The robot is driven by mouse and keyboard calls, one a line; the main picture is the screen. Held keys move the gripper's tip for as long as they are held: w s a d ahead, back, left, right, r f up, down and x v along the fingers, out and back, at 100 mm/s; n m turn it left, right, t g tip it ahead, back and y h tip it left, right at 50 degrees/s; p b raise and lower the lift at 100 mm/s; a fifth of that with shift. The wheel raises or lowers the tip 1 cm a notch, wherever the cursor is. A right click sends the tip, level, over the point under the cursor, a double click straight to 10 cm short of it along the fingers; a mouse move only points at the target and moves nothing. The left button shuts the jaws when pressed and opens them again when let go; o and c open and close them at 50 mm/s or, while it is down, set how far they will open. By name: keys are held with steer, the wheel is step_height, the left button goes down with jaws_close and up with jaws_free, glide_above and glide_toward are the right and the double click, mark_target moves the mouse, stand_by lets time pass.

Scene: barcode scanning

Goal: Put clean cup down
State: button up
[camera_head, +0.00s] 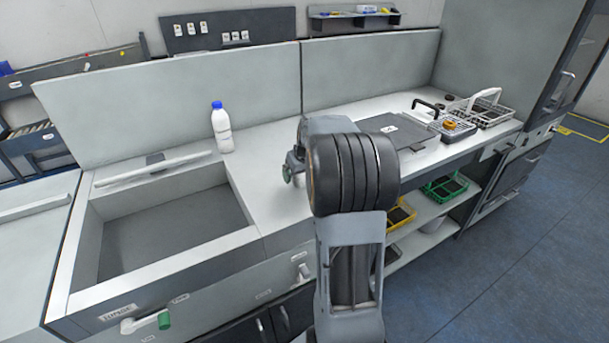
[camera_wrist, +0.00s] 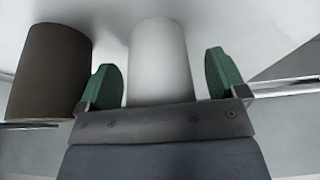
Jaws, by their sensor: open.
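In the wrist view a white cup (camera_wrist: 160,65) stands between the two green fingers of my gripper (camera_wrist: 164,78). The fingers are apart, with a narrow gap at the cup's right side; the left finger is very close to the cup, and I cannot tell whether it touches. A dark brown cup-like cylinder (camera_wrist: 48,72) is just left of the left finger.
A sink basin (camera_head: 175,225) lies left of my gripper. A white bottle with a blue cap (camera_head: 222,130) stands behind it. A grey flat-lidded box (camera_head: 385,128) and a wire basket (camera_head: 485,112) are to the right. Green (camera_head: 445,187) and yellow (camera_head: 400,215) crates sit on the lower shelf.

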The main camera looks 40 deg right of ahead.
steer(key=c, duration=1.1)
steer(key=shift+r, duration=0.1)
